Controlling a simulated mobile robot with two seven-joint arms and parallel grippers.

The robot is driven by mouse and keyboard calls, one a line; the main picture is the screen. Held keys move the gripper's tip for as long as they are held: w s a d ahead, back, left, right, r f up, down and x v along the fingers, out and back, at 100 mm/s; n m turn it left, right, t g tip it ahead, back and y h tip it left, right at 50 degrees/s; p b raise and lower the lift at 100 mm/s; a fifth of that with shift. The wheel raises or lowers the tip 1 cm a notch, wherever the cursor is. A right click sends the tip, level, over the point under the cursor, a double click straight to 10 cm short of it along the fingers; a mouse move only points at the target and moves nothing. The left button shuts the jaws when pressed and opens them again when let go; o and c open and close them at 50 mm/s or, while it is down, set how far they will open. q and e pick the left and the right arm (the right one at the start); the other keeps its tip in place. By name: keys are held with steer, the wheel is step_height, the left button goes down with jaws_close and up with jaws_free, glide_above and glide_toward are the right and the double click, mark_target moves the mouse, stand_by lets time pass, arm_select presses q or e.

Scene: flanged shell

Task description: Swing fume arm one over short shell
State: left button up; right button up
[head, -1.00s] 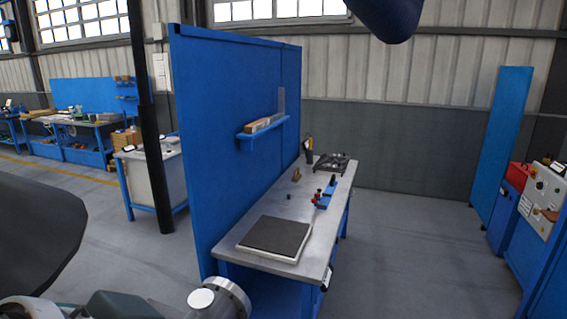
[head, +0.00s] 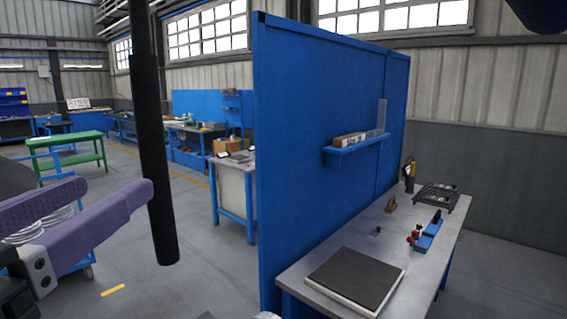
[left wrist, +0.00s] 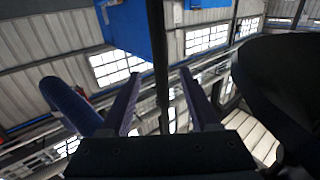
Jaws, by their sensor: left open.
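A black upright tube (head: 157,150), perhaps part of fume arm one, hangs in the left of the head view and ends above the floor. My left gripper (head: 112,189) has purple fingers and is open. Its right fingertip overlaps the tube in the picture. In the left wrist view a dark tube (left wrist: 159,60) runs between the open fingers (left wrist: 160,82); I cannot tell whether it lies between them or beyond. A dark blue rounded tube (head: 540,14) shows at the top right; a similar one shows in the left wrist view (left wrist: 68,103). I cannot make out the short shell.
A tall blue partition (head: 310,110) with a small shelf (head: 360,144) stands right of the tube. A grey workbench (head: 325,262) beside it bears a dark slab (head: 354,276), a blue fixture (head: 429,235) and a black rack (head: 437,197). A green table (head: 75,140) stands far left.

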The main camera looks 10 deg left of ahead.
mark_target(147, 164)
arm_select(q)
steer(key=w, duration=0.2)
steer(key=w+p, duration=0.1)
steer(key=w, duration=0.2)
steer(key=w+p, duration=0.1)
steer(key=w, duration=0.1)
steer(key=shift+w+a+r, duration=0.15)
steer(key=shift+w+a, duration=0.2)
steer(key=shift+w, duration=0.05)
steer(key=shift+w+p, duration=0.4)
steer(key=shift+w, duration=0.3)
steer(key=shift+f, duration=0.2)
steer(key=shift+c, duration=0.2)
steer(key=c, duration=0.9)
jaws_close()
